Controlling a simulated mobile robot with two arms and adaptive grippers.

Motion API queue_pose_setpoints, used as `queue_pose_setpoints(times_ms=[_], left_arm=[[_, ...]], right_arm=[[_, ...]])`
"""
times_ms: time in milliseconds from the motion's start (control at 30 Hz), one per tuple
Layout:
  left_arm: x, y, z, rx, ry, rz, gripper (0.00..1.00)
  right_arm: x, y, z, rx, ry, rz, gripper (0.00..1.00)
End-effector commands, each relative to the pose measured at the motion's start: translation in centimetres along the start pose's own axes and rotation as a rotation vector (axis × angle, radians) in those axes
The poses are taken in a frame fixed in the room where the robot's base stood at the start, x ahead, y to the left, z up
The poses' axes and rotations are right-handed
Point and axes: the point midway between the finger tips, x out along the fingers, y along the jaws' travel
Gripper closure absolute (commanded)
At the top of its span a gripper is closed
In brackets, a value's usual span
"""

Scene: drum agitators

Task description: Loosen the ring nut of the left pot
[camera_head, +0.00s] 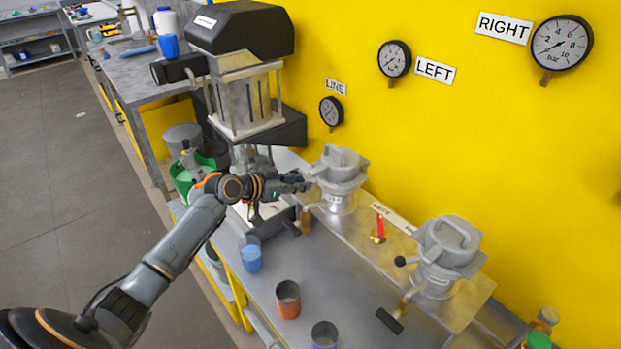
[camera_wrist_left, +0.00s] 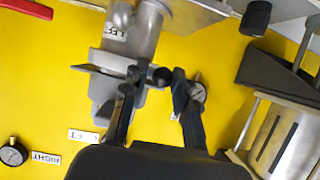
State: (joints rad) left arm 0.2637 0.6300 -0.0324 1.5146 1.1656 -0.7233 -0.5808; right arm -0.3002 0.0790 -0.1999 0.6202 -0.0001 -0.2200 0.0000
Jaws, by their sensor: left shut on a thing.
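The left pot (camera_head: 340,178) is a grey metal vessel with a clamped lid, standing upright on the bench against the yellow wall. In the left wrist view the pot body (camera_wrist_left: 145,30) appears upside down with a LEFT label. My left gripper (camera_head: 298,183) is at the left side of this pot, at lid height. In the wrist view its dark fingers (camera_wrist_left: 158,76) are on either side of a dark round knob (camera_wrist_left: 161,76) beside the lid, which seems to belong to the ring nut's handle. The fingers partly hide the ring nut. My right gripper is out of view.
A red-handled valve (camera_head: 380,228) sits between the pots. A blue cup (camera_head: 250,256) and an orange cup (camera_head: 288,300) stand on the front bench. A large press-like machine (camera_head: 243,70) rises behind my gripper.

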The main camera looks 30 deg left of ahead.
Motion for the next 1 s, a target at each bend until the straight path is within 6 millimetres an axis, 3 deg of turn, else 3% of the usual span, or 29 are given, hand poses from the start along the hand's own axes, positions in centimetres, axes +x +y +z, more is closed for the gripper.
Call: queue_pose_setpoints(times_ms=[200, 567, 800, 1000], left_arm=[[-0.8, 1.2, 0.0, 0.000, 0.001, -0.003, 0.89], [-0.8, 1.7, 0.2, 0.000, 0.001, -0.001, 0.89], [-1.3, 3.5, 0.3, -0.001, -0.001, 0.003, 0.89], [-1.2, 3.7, 0.6, -0.001, 0.000, 0.002, 0.89]], right_arm=[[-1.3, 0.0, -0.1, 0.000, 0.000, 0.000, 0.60], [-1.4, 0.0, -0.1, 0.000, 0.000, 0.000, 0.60], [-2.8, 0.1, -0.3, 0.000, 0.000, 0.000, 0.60], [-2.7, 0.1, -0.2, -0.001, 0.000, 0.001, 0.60]])
